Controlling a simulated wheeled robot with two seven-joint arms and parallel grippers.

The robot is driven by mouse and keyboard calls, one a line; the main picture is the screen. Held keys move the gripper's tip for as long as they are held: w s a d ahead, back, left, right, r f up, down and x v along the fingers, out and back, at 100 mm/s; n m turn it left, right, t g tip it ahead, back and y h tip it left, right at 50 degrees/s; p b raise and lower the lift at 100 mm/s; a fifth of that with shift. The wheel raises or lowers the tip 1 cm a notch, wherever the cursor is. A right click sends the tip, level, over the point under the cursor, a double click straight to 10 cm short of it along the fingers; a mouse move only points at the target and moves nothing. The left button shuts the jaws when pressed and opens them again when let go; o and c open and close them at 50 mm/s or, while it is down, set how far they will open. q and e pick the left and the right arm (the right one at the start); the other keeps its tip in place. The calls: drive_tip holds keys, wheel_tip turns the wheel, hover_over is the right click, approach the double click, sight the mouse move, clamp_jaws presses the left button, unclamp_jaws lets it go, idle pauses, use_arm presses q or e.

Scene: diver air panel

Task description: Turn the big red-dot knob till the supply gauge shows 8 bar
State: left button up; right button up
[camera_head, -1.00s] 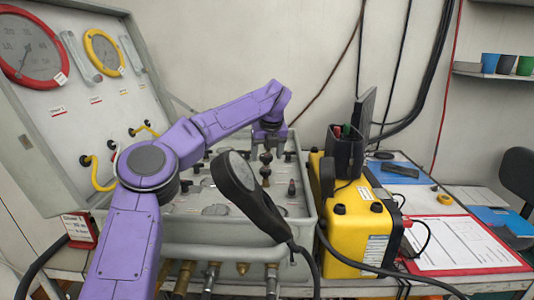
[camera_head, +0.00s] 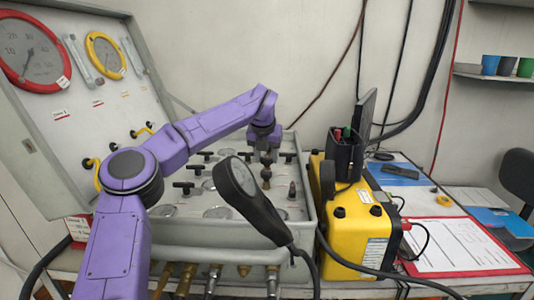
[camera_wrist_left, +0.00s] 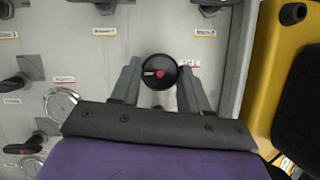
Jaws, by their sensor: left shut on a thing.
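A round black knob with a red dot (camera_wrist_left: 160,72) stands on the grey panel in the left wrist view. My left gripper (camera_wrist_left: 158,92) has a finger on each side of it and is shut on it. In the head view my left gripper (camera_head: 265,150) points down at the back of the panel, and the knob there is hard to make out. A red-rimmed gauge (camera_head: 33,50) and a yellow-rimmed gauge (camera_head: 104,54) sit in the open lid. Their readings are too small to tell, and which one is the supply gauge is unclear. My right gripper is out of view.
Several T-handles and fittings crowd the panel box (camera_head: 307,205). A yellow case (camera_head: 350,235) stands just right of it, with a black holder (camera_head: 343,155) on top. A red clipboard (camera_head: 462,245) lies further right.

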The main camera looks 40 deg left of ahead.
use_arm(q)
drive_tip(key=o, duration=1.1)
drive_tip(key=shift+c, duration=0.2)
drive_tip(key=v, duration=1)
drive_tip(key=shift+r, duration=0.25)
drive_tip(key=shift+s+d+r, duration=0.1)
